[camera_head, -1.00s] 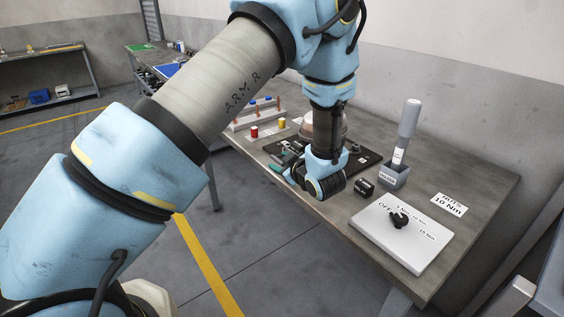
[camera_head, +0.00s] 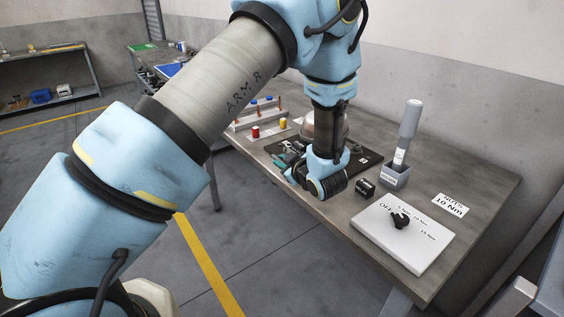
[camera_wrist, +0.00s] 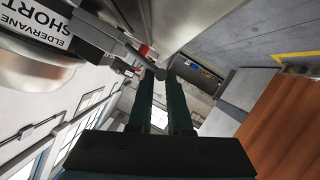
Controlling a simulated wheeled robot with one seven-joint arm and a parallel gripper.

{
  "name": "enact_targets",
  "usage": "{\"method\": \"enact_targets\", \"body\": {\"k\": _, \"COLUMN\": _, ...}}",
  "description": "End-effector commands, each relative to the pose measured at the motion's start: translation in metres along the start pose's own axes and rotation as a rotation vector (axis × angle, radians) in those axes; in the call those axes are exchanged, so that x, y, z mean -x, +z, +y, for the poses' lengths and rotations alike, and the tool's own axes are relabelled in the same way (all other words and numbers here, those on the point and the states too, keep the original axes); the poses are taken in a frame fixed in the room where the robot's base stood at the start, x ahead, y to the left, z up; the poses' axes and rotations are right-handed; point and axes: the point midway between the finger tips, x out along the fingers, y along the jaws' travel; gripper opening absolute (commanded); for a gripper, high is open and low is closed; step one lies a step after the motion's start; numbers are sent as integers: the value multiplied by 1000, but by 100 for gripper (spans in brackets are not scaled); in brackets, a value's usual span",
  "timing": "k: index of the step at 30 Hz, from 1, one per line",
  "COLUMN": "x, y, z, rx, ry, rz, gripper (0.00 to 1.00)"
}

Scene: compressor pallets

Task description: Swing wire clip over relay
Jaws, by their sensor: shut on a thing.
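My gripper (camera_wrist: 163,76) shows in the wrist view as two dark green fingers, close together at the tips. A thin grey rod beside the compressor, likely the wire clip (camera_wrist: 118,48), runs to the fingertips, and they are shut on its end. The metal compressor (camera_wrist: 50,62) fills the upper left, with a white label (camera_wrist: 37,20) reading "ELDERVANE SHORT". In the head view the compressor's dome (camera_head: 309,124) is partly behind my arm, on a black base plate (camera_head: 367,160). The green fingers (camera_head: 280,161) show left of my wrist. I cannot make out the relay.
A small black box (camera_head: 365,188) sits right of my wrist. Behind it stands a grey tool in a holder (camera_head: 395,177). A white dial panel (camera_head: 412,250) lies at the bench's front right. Red and yellow cylinders (camera_head: 255,132) stand to the left.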

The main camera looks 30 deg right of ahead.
Motion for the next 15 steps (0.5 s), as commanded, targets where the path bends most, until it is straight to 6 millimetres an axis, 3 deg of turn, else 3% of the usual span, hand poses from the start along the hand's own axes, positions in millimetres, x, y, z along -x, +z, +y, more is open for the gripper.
{"method": "enact_targets", "body": {"k": 15, "x": 3, "y": -6, "z": 12, "rx": 4, "ry": 8, "rz": -1, "gripper": 0}}
